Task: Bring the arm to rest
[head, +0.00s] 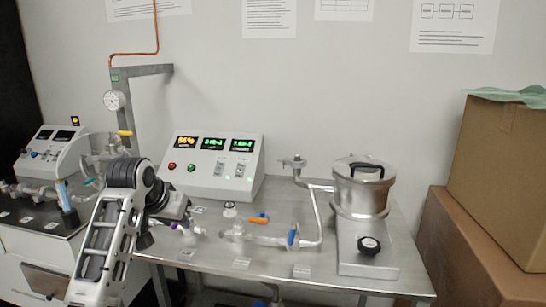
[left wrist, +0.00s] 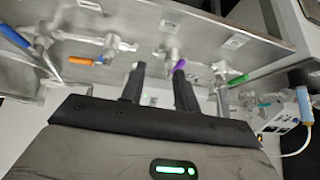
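My left arm (head: 103,240) rises from the lower left in the head view, bent at a dark joint. My left gripper (head: 178,212) is over the bench's front left part, close to the purple valve handle (head: 174,226). In the left wrist view its two black fingers (left wrist: 158,85) stand apart with nothing held between them. The purple handle (left wrist: 179,65) shows just beyond the tip of the right-hand finger; I cannot tell whether they touch. My right gripper is in neither view.
The metal bench (head: 235,262) carries a control box (head: 210,165), pipes with orange (head: 258,219) and blue (head: 292,236) handles, and a lidded metal pot (head: 361,188). Cardboard boxes (head: 500,180) stand at the right. A second console (head: 52,150) is at the left.

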